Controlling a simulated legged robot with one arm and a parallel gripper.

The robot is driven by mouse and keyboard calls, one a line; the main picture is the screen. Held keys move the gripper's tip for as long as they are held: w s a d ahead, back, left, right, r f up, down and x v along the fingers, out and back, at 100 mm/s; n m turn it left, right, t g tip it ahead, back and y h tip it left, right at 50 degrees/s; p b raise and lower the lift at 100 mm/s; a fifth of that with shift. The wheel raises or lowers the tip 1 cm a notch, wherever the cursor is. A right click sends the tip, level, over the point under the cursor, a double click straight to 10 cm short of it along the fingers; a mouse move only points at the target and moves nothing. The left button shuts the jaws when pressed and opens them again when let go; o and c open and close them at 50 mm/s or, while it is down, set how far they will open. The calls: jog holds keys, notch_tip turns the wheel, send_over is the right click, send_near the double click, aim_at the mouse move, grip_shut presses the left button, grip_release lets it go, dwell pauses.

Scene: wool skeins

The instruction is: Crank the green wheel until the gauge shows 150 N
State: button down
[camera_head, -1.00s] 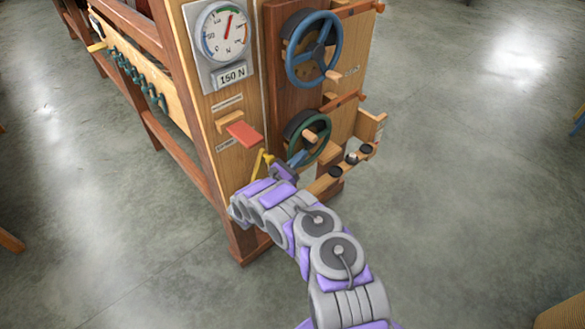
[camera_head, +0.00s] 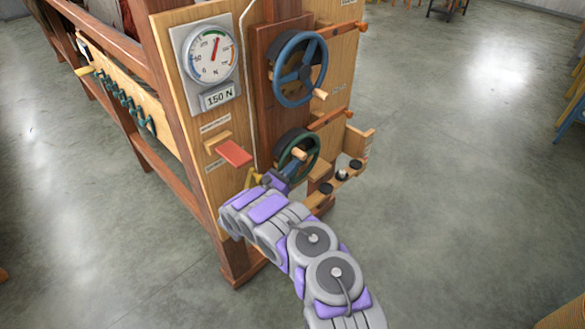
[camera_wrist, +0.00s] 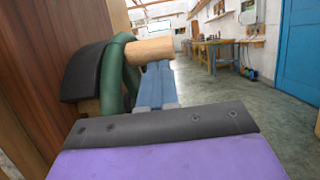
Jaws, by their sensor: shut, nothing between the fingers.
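The green wheel (camera_head: 313,143) is upright on the wooden machine post, with a pale wooden crank handle (camera_head: 299,153) sticking out. In the wrist view its green rim (camera_wrist: 114,66) and handle (camera_wrist: 150,50) are close, left of and above my fingers. My gripper (camera_head: 290,171) is just below the handle in the head view. Its blue fingers (camera_wrist: 157,84) are shut and empty; whether they touch the handle I cannot tell. The round white gauge (camera_head: 198,47) is above left; its red needle points up and slightly right. A plate under it reads "150 N" (camera_head: 219,97).
A blue wheel (camera_head: 322,70) with its own handle is above the green one. A red paddle (camera_head: 235,153) juts out at left. A small wooden shelf (camera_head: 327,200) with dark round pieces is close to the right of my gripper. Open floor lies further right.

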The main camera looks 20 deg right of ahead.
jog(key=shift+w+d+r+y, duration=0.15)
jog(key=shift+d+r+y, duration=0.3)
jog(key=shift+r, duration=0.25)
jog(key=p+v, duration=0.2)
jog(key=v, duration=1.5)
jog(key=shift+a+f+p, duration=0.15)
jog(key=shift+a+p, duration=0.15)
jog(key=shift+p, duration=0.1)
